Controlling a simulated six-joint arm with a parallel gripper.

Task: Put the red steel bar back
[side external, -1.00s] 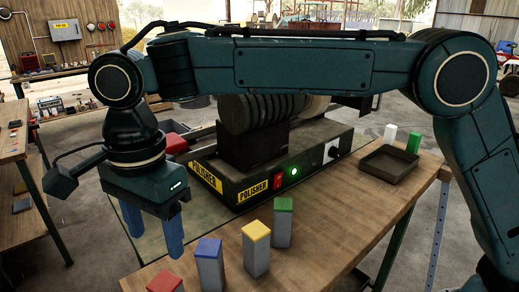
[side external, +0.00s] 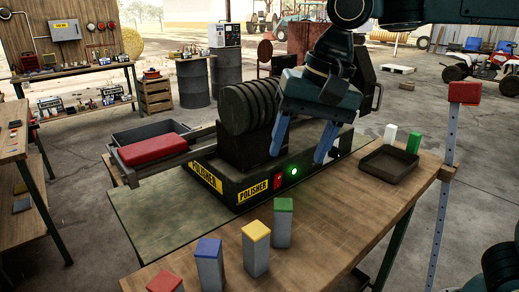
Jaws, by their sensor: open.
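A steel bar with a red top (side external: 165,282) stands at the near left edge of the bench; the picture's bottom edge cuts off its lower part. It is at the end of a row with blue-topped (side external: 209,265), yellow-topped (side external: 256,252) and green-topped (side external: 283,225) bars, all upright. My gripper (side external: 298,153) is open, with two blue fingers pointing down in front of the polisher (side external: 240,190). Nothing shows between the fingers. It is well behind and right of the red-topped bar, apart from it. Its exact height is unclear.
A dark square tray (side external: 388,165) looks empty, with a white block (side external: 390,134) and a green block (side external: 413,143) behind it. A red block (side external: 464,93) tops a post at right. A red pad (side external: 153,149) lies left of the polisher. The bench front right is clear.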

